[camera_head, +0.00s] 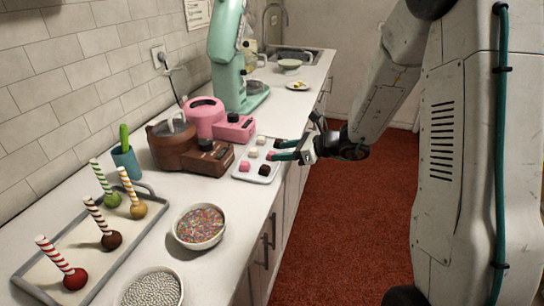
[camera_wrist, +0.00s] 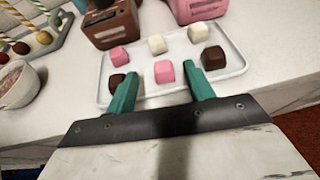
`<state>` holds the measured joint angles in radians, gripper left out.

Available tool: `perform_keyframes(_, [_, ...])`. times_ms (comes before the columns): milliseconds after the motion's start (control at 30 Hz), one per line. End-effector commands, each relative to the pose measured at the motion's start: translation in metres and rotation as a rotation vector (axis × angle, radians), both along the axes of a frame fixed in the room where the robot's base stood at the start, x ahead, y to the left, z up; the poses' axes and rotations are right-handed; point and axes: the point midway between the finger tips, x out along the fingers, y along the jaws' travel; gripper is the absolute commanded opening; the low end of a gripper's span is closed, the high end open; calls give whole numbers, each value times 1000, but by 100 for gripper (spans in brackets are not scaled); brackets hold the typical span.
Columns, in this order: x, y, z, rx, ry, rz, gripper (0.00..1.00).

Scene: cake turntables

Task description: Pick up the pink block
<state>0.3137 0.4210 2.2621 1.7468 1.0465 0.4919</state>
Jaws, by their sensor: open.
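Two pink blocks lie on a white tray (camera_wrist: 232,68) with white and dark brown blocks. In the wrist view, one pink block (camera_wrist: 164,72) shows between the fingertips of my gripper (camera_wrist: 161,73), slightly beyond them. The other pink block (camera_wrist: 119,56) lies farther left on the tray. My gripper is open, with teal fingers apart and nothing held. In the head view my gripper (camera_head: 276,150) reaches over the tray's right edge. The left pink block (camera_head: 244,165) is clear there; the one near the fingers is mostly hidden.
White blocks (camera_wrist: 157,44) and brown blocks (camera_wrist: 118,83) sit close around the pink ones. A brown machine (camera_head: 185,150) and a pink machine (camera_head: 205,115) stand behind the tray. A sprinkle bowl (camera_head: 199,226) and a cake-pop tray (camera_head: 70,232) are nearer on the counter.

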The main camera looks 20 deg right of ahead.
Motion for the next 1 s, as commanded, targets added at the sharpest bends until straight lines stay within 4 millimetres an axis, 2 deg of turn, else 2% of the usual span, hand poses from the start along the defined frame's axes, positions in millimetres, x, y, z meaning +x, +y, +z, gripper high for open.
perform_keyframes(300, [27,28,-20,-1,0,4,53])
perform_keyframes(533, [30,30,-21,-2,0,2,53])
perform_keyframes(567, [29,30,-21,-2,0,2,50])
perform_keyframes(700, [29,30,-21,-1,0,3,11])
perform_keyframes(733, [29,30,-21,-1,0,3,5])
perform_keyframes(1000, [29,30,-20,-1,0,3,5])
